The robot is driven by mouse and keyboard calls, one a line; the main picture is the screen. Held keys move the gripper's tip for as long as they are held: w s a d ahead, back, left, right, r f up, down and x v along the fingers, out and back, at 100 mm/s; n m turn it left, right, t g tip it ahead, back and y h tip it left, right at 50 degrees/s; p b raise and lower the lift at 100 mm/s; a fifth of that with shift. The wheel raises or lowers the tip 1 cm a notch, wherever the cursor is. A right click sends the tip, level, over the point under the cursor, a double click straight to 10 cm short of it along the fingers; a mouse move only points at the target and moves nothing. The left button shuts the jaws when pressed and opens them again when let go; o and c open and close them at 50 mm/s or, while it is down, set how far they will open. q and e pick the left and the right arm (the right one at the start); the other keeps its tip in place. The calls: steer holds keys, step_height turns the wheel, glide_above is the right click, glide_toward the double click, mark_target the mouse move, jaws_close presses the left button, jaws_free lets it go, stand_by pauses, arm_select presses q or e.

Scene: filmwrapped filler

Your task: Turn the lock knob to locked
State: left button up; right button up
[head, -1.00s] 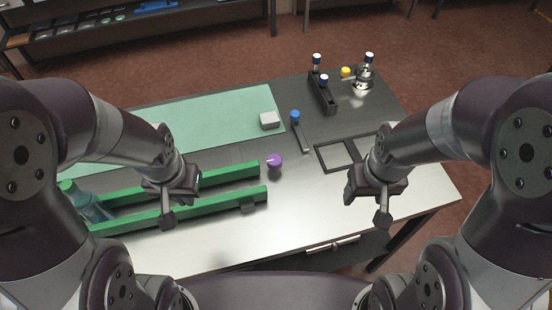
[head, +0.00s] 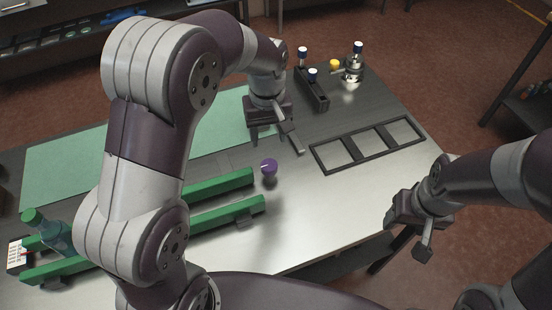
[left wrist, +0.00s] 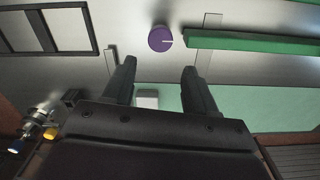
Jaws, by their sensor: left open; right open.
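The purple lock knob (head: 268,167) stands on the metal tabletop by the ends of the green rails. In the left wrist view, the knob (left wrist: 161,38) has a white pointer line facing right, toward a green rail. My left gripper (head: 271,137) is open and empty, behind the knob in the head view and apart from it. In the left wrist view its fingertips (left wrist: 159,68) are spread, with the knob beyond them. My right gripper (head: 408,236) is open and empty at the table's right front edge. No locked or unlocked label is readable.
Two green rails (head: 215,216) lie left of the knob, with a green-capped bottle (head: 48,230) at their far left. A black three-section frame (head: 368,145) lies right. A black rack (head: 313,90) and metal flask (head: 354,66) stand behind. A pale block (left wrist: 147,97) sits under my left gripper.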

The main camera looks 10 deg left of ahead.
mark_target(269, 164)
arm_select(q)
step_height(269, 164, down, 11)
steer(key=shift+p, duration=0.4)
steer(key=c, duration=0.8)
steer(key=shift+w, duration=0.1)
steer(key=shift+m, duration=0.3)
steer(key=m+p, duration=0.1)
steer(key=m, duration=0.2)
steer(key=shift+r, duration=0.1)
steer(key=m+p, duration=0.1)
steer(key=m, duration=0.4)
steer(key=shift+p, duration=0.3)
steer(key=m, duration=0.4)
steer(key=shift+d+m+p, duration=0.1)
steer(key=shift+m+p, duration=0.3)
steer(key=m, duration=0.4)
steer(key=shift+p, duration=0.3)
steer(key=shift+m, duration=0.4)
